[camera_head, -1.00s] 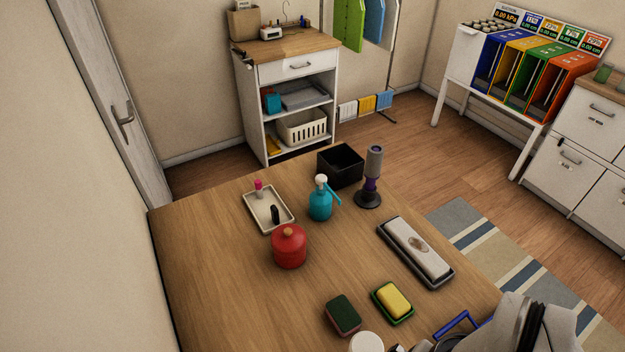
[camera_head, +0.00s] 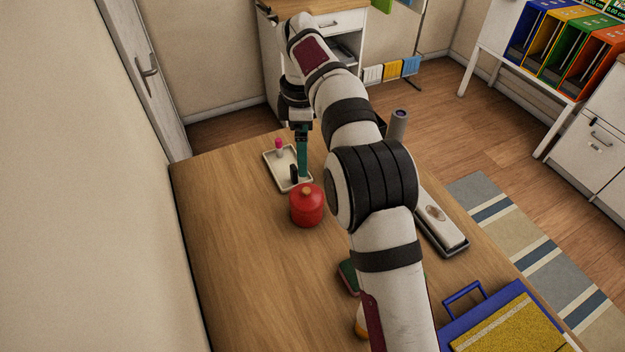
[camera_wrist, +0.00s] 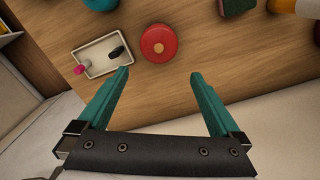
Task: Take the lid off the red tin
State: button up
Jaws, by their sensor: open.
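The red tin (camera_head: 307,210) stands upright on the wooden table, its red lid (camera_head: 298,194) on top with a round wooden knob (camera_head: 307,190). The wrist view shows the tin from above (camera_wrist: 148,37), with its knob (camera_wrist: 158,47) near the middle. My gripper (camera_wrist: 160,73) is open, its two teal fingers wide apart with nothing between them. In the wrist view the tin appears beyond the fingertips, roughly centred between them. In the head view the gripper (camera_head: 303,177) hangs behind the tin near the tray; its height above the table is hard to tell.
A cream tray (camera_head: 272,168) with a pink-topped item (camera_head: 279,146) and a black item (camera_head: 294,173) is close beside the tin. A long grey case (camera_head: 456,249) and a blue-handled box (camera_head: 465,318) are at right. My arm hides the middle; the table's left side is clear.

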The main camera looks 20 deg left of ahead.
aim_at(306, 189)
notch_tip(306, 189, down, 13)
jog(key=shift+w+d+f, duration=0.1)
jog(key=shift+w+d, duration=0.05)
jog(key=c, duration=1.1)
jog(key=shift+c, duration=0.2)
